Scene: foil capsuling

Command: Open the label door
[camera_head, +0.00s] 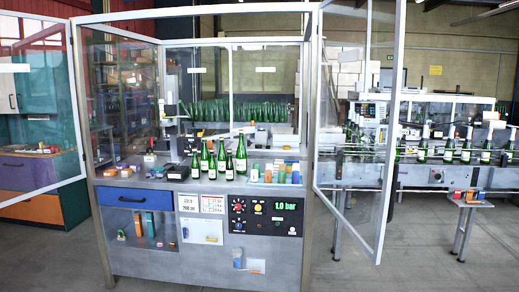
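Two framed glass doors stand swung out from a grey machine cabinet. The left glass door (74,98) opens to the left, and the right glass door (391,130) opens toward me at the right. No panel in view is marked clearly enough for me to tell which is the label door. The cabinet also has a blue drawer (132,197), which is shut, and a lower recess with small orange and green items behind a clear front. Neither of my grippers is in view.
Several green bottles (241,156) stand on the cabinet's worktop beside coloured cups (281,175). A control panel (265,216) reads 1.0 bar. A bottle conveyor (440,172) runs at the right behind the right door.

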